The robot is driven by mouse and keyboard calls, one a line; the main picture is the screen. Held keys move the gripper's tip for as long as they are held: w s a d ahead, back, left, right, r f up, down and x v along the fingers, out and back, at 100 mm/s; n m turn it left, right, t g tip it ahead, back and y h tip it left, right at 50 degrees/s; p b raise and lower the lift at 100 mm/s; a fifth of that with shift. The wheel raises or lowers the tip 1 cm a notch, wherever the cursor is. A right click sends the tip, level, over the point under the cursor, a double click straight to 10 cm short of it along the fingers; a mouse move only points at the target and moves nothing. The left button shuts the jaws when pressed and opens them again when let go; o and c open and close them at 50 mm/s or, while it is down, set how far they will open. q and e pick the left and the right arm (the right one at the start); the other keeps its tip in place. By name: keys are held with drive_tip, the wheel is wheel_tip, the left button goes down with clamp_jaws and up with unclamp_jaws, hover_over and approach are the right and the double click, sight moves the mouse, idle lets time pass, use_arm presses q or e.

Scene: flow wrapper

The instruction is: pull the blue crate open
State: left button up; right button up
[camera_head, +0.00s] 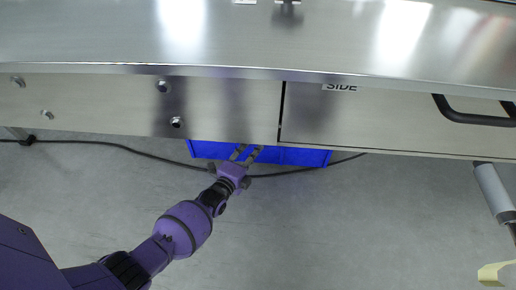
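The blue crate (300,157) sits low under the front of the steel machine. Only a strip of its near side shows below the machine's lower edge; the rest is hidden. My purple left arm comes in from the lower left. My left gripper (246,154) is at the crate's near side, left of its middle. Its two fingers are apart, with blue showing between them, and overlap the crate in the picture. I cannot tell whether they touch it. My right gripper is not in view.
The steel machine (220,105) spans the top, with a black handle (475,117) on its front panel at right. A dark cable (130,149) runs along the floor. A white cylinder (494,190) and a yellow piece (494,274) are at right. The grey floor in front is clear.

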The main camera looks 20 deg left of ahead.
use_arm(q)
drive_tip(key=b+x, duration=0.1)
drive_tip(key=x, duration=0.3)
drive_tip(key=shift+f+b, duration=0.2)
drive_tip(key=shift+b, duration=0.2)
drive_tip(key=shift+w, duration=0.45)
clamp_jaws()
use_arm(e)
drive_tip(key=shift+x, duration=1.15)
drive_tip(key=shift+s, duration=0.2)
